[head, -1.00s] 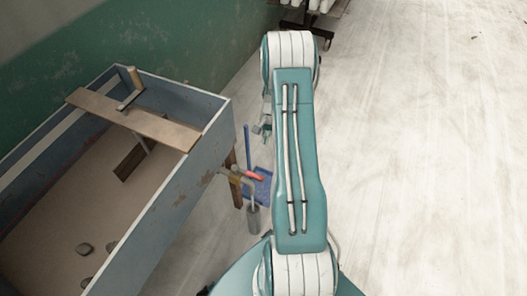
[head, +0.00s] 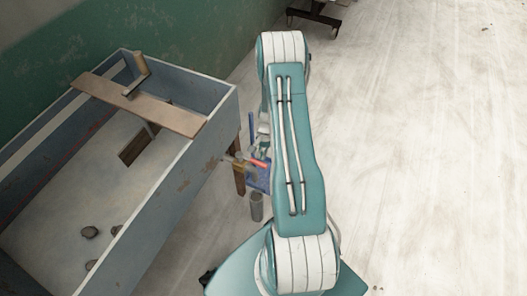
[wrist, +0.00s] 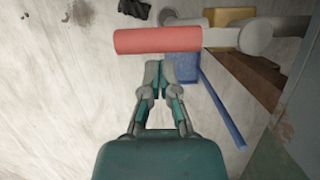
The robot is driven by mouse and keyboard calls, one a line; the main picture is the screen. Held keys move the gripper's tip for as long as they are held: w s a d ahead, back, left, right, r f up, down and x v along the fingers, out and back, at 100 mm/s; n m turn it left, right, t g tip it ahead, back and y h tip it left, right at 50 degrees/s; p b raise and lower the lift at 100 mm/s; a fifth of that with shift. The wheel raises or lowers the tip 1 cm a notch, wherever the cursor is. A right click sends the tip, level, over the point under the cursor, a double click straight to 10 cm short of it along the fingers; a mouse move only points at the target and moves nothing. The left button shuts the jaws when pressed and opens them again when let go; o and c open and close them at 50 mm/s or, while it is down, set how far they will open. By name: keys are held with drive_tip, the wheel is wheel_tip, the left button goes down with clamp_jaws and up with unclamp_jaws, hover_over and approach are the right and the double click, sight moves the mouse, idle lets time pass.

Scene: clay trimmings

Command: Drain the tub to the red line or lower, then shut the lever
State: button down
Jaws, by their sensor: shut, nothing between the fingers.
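The blue-grey tub (head: 185,165) stands at left in the head view. Its contents look pale grey, with several dark lumps showing. A faint red line (head: 42,187) runs along its far left inner wall, above the pale surface. The lever's red handle (wrist: 158,40) lies crosswise at the top of the wrist view, roughly along the pipe; it also shows in the head view (head: 259,163).
A wooden board (head: 150,108) spans the tub. A grey cylinder (head: 257,207) stands on the floor below the spout. A blue dustpan-like object (wrist: 182,66) with a blue stick (wrist: 222,108) lies beyond my gripper. The pale floor at right is clear.

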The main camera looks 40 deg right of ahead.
idle(0.3)
drive_tip(key=shift+s+a+m, duration=0.2)
drive_tip(key=shift+m, duration=0.2)
